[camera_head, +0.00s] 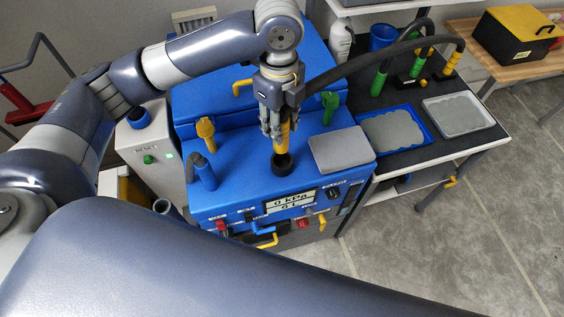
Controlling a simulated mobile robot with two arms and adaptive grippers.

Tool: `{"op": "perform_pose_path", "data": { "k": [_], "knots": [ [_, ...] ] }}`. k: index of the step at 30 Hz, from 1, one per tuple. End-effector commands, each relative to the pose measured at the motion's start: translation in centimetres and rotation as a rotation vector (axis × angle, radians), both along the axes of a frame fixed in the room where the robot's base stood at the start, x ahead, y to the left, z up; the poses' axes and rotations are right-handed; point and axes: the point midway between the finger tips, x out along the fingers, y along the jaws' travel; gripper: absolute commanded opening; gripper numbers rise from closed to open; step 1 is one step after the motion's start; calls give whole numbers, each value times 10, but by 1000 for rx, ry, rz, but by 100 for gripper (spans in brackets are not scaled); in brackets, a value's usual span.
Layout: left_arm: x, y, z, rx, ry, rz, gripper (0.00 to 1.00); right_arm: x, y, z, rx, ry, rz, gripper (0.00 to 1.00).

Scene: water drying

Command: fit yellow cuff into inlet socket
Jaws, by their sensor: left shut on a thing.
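My left gripper (281,122) points down over the blue machine (240,178) and is shut on the yellow cuff (283,141). The cuff is upright, and its upper part is hidden between the fingers. Its lower end meets a round black socket (282,164) on the machine's top, which looks like the inlet socket. From this angle I cannot tell how deep the cuff sits in it. A black hose (352,66) runs from near the gripper to the right. My right gripper is not in view.
Yellow (205,130), blue (204,172) and green (328,107) fittings stand around the socket. A grey pad (341,149) lies to its right. Trays with grey slabs (459,112) sit on the black side bench (437,146). The lower-right floor is clear.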

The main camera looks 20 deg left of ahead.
Motion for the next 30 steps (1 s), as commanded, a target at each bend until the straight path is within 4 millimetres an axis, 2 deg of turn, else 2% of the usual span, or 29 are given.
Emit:
{"op": "perform_pose_path", "data": {
  "k": [5,13,20,26,30],
  "knots": [
    [2,-2,-2,2,3,-82,5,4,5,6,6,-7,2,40],
    [2,-2,-49,3,4,-90,5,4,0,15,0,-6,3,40],
    [2,-2,-68,2,2,-89,5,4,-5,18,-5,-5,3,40],
    [2,-2,-95,2,2,-89,5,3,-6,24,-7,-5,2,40],
    [3,-2,-98,2,0,-90,5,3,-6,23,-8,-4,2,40]
  ]
}}
